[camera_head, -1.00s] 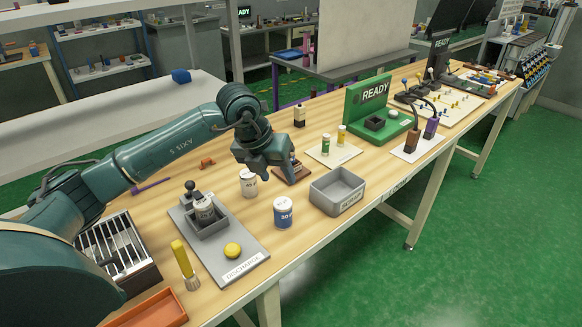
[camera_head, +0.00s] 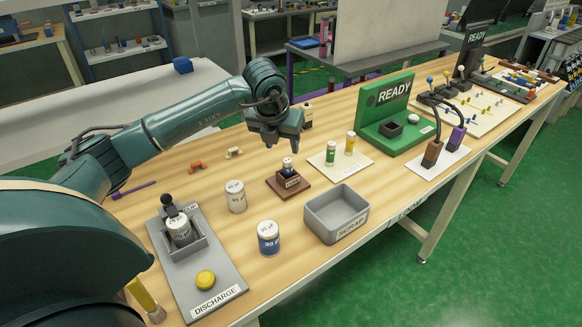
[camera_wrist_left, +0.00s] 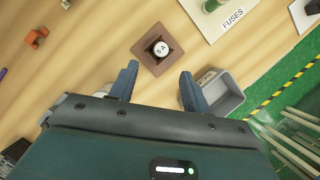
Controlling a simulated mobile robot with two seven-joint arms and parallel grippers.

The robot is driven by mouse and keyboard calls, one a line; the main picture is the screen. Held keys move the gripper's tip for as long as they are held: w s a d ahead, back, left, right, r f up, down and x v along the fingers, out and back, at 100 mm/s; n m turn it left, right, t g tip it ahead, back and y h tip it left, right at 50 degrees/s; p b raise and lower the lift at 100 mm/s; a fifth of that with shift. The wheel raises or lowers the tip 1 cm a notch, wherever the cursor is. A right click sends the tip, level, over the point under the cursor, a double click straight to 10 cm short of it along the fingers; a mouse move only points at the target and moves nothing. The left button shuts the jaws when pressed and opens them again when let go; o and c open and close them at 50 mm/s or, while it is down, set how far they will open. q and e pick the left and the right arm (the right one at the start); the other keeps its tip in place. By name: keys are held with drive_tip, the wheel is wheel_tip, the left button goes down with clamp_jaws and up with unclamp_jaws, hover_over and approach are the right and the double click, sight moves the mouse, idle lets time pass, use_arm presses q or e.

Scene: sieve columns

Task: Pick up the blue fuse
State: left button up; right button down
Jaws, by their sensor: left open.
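A small fuse with a white top and a bluish body (camera_head: 287,164) stands upright in a square brown holder (camera_head: 283,188) on the wooden bench. In the left wrist view the fuse top (camera_wrist_left: 161,49) reads "5 A", and the holder (camera_wrist_left: 148,62) lies just ahead of my fingertips. My left gripper (camera_head: 281,142) is open and empty, above and behind the holder in the head view. Its two fingers (camera_wrist_left: 160,80) are spread apart in the wrist view, not touching the fuse. My right gripper is not in view.
A mat (camera_head: 322,160) holds a green fuse (camera_head: 330,151) and a yellow fuse (camera_head: 350,142). A grey scrap bin (camera_head: 352,232), white can (camera_head: 236,197) and blue-banded can (camera_head: 268,237) stand nearer. A green READY stand (camera_head: 371,117) is right. Small orange (camera_head: 197,167) and cream pieces (camera_head: 234,152) lie left.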

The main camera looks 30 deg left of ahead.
sight(288, 160)
use_arm(q)
drive_tip(key=x, duration=0.4)
drive_tip(key=shift+f, duration=0.15)
drive_tip(key=shift+w+p+x, duration=0.1)
drive_tip(key=shift+p+x, duration=0.1)
drive_tip(key=shift+x, duration=1.2)
drive_tip(key=shift+w+p+x, duration=0.15)
drive_tip(key=shift+x, duration=1.25)
drive_tip(key=shift+c, duration=0.6)
clamp_jaws()
